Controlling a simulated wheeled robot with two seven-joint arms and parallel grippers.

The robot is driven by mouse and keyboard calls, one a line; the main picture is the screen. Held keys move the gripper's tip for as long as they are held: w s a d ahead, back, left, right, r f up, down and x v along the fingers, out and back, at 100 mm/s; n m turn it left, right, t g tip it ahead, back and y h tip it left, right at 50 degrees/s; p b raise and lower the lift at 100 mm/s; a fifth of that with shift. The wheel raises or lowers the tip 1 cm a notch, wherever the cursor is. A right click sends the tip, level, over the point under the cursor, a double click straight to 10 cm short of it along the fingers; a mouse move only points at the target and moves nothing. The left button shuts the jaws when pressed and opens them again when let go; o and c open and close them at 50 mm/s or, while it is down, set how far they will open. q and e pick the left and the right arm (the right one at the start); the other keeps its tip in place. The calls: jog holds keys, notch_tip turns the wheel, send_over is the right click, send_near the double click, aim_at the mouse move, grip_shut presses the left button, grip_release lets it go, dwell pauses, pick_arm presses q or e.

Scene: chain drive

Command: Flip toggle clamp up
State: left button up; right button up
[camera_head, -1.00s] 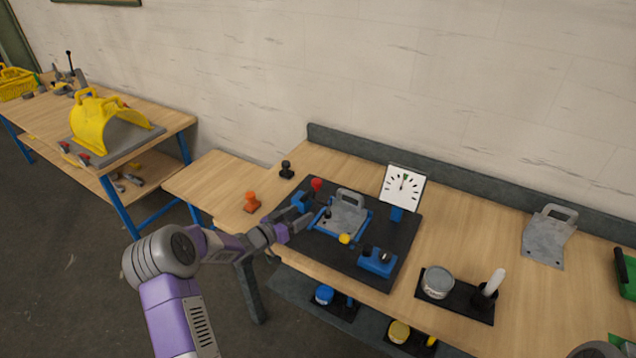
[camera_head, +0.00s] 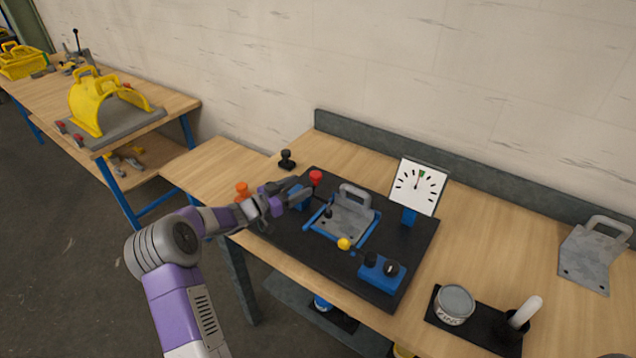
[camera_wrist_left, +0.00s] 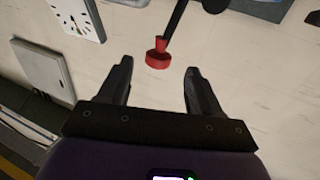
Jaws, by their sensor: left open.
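The toggle clamp stands on the left part of a black board, with a blue base (camera_head: 298,199) and a red knob (camera_head: 316,177). My left gripper (camera_head: 300,188) is just left of the red knob and partly hides the clamp's base. In the left wrist view the red knob (camera_wrist_left: 158,56) shows beyond and between the two spread fingers (camera_wrist_left: 158,78), apart from both. A dark rod runs up from it. My left gripper is open and empty. My right gripper is not in view.
The black board (camera_head: 290,243) also carries a grey plate with a handle (camera_head: 345,215), a yellow knob (camera_head: 344,243), a blue control box (camera_head: 381,272) and a dial gauge (camera_head: 418,186). An orange knob (camera_head: 242,189) and a black knob (camera_head: 287,158) stand left of the board.

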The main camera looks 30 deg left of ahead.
aim_at(311, 180)
pick_arm(q)
jog(key=x, duration=0.7)
jog(key=shift+r, duration=0.1)
grip_shut()
